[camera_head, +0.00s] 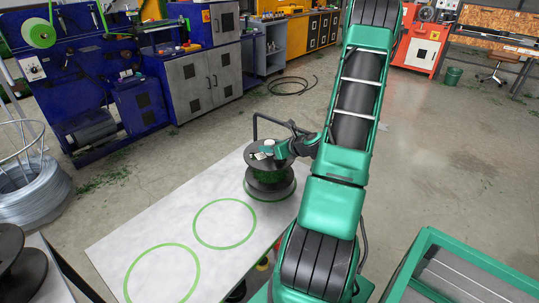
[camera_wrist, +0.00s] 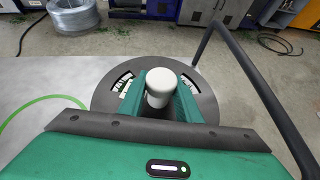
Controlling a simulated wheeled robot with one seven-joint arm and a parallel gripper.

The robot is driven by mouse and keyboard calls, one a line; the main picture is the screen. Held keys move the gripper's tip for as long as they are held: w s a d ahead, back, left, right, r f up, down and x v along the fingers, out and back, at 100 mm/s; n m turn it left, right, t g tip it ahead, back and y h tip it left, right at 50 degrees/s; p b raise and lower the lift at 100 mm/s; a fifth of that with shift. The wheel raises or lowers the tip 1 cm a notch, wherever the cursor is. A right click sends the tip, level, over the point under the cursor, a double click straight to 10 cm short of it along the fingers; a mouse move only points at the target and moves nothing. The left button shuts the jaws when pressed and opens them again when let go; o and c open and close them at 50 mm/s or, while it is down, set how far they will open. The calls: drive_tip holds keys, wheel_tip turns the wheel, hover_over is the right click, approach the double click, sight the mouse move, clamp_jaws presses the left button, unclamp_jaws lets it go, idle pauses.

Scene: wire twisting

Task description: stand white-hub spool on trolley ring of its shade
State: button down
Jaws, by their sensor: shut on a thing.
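A dark spool (camera_head: 256,163) with a white hub stands upright at the far end of the pale trolley top (camera_head: 170,216). My gripper (camera_head: 268,153) is above it, shut on its white hub, which also shows between the fingers in the wrist view (camera_wrist: 160,84). The spool's base lies within or just over the far green ring (camera_head: 272,201); I cannot tell whether it touches the trolley. The middle green ring (camera_head: 224,247) and the near green ring (camera_head: 199,268) are empty. The spool hides part of the far ring.
Another dark spool (camera_head: 22,270) sits on a surface at the lower left. A coil of wire (camera_head: 35,190) stands on the floor at left. Blue machines (camera_head: 95,85) and grey cabinets (camera_head: 200,80) line the back. A green-framed bin (camera_head: 465,265) is at the lower right.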

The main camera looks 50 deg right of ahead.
drive_tip(key=shift+f, duration=1.85)
drive_tip(key=c, duration=1.3)
unclamp_jaws()
drive_tip(key=shift+f, duration=0.1)
